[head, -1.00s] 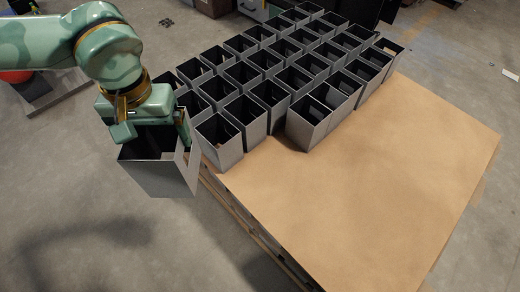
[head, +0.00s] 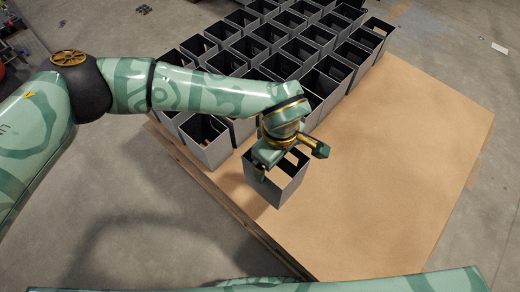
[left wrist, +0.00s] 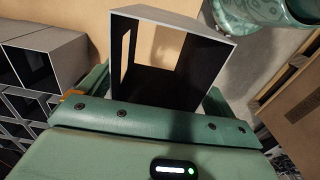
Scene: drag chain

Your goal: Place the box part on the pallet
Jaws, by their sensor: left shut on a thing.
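The box part (head: 276,183) is a grey, open-topped box with a dark inside and a window in its wall. My left gripper (head: 284,160) is shut on it and holds it upright over the near left part of the pallet's bare brown top (head: 370,190). I cannot tell whether its base touches the sheet. In the left wrist view the box part (left wrist: 180,30) sits between the fingers of the left gripper (left wrist: 160,100), its opening facing the camera. The right gripper is not in view.
Rows of similar grey boxes (head: 207,145) stand on the pallet's far left, close behind the held box; they also show in the left wrist view (left wrist: 45,50). The pallet's right and front are clear. Grey floor (head: 110,200) surrounds it.

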